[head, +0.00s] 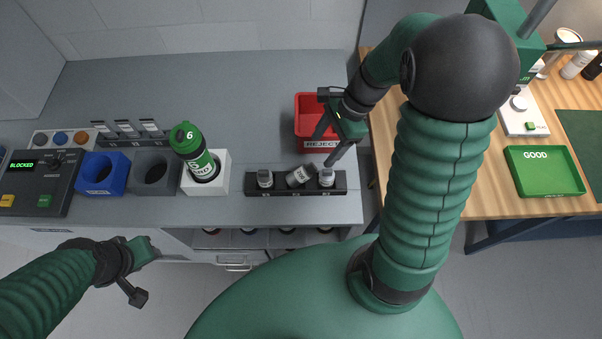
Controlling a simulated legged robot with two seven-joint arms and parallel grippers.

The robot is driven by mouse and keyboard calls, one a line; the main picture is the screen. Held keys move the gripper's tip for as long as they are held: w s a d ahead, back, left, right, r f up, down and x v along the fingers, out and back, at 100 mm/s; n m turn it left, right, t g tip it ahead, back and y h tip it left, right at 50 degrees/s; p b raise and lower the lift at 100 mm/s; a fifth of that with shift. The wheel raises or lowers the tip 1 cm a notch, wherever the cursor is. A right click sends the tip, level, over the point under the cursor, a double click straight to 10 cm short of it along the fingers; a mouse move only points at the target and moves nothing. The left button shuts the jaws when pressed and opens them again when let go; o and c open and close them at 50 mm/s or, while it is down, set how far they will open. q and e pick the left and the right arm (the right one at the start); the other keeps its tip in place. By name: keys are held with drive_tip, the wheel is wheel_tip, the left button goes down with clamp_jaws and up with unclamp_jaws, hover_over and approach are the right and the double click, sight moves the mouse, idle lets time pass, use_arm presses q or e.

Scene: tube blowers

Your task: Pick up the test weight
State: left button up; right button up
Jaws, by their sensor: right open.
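My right gripper (326,149) is open and empty, pointing down above the rack's right end, close to the right cylinder. I cannot tell whether it touches that cylinder. My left gripper (146,270) hangs in front of the counter, away from the rack; its jaws are unclear.
A red REJECT bin (311,104) stands just behind the rack. A green bottle marked 6 (190,143) leans in a white holder (221,172), beside grey (156,174) and blue (100,174) holders. A control panel (40,182) reads BLOCKED. A green GOOD tray (544,171) is on the wooden table.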

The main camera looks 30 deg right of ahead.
sight(306, 169)
drive_tip(key=x, duration=0.4)
drive_tip(key=a+x, duration=0.1)
drive_tip(key=x, duration=0.3)
drive_tip(key=shift+r+b, duration=0.2)
drive_tip(key=shift+b, duration=0.2)
drive_tip(key=shift+d+f, duration=0.1)
drive_tip(key=shift+f, duration=0.25)
drive_tip(key=f, duration=0.2)
drive_tip(key=w+f, duration=0.1)
drive_tip(key=f, duration=0.1)
drive_tip(key=shift+a, duration=0.35)
drive_tip(key=shift+a+f, duration=0.2)
drive_tip(key=shift+f, duration=0.1)
drive_tip(key=shift+w+a+r, duration=0.1)
drive_tip(key=shift+w+a, duration=0.05)
drive_tip(key=shift+a, duration=0.3)
drive_tip(key=c, duration=0.4)
clamp_jaws()
